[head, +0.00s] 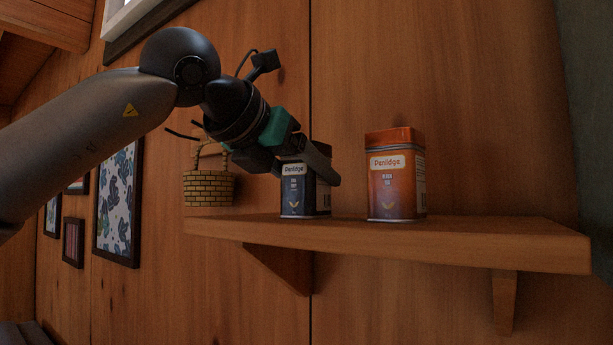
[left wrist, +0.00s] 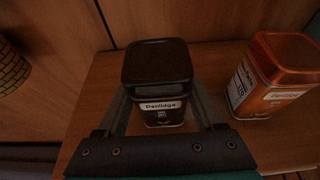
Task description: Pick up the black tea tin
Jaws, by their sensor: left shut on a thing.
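The black tea tin (head: 293,196) stands upright on the wooden wall shelf (head: 400,238), with a white "Penlidge" label on its front. My left gripper (head: 306,168) reaches in from the left and is shut on the tin, covering part of its upper body in the head view. In the left wrist view the tin (left wrist: 157,80) sits between the two fingers (left wrist: 159,104), one on each side, its dark lid facing the camera. In the head view its base appears to rest on the shelf. My right gripper is not in view.
An orange Penlidge tin (head: 396,180) stands on the shelf to the right, a gap away from the black one; it also shows in the left wrist view (left wrist: 275,75). A woven basket (head: 208,188) hangs on the wall at left. The shelf's right end is clear.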

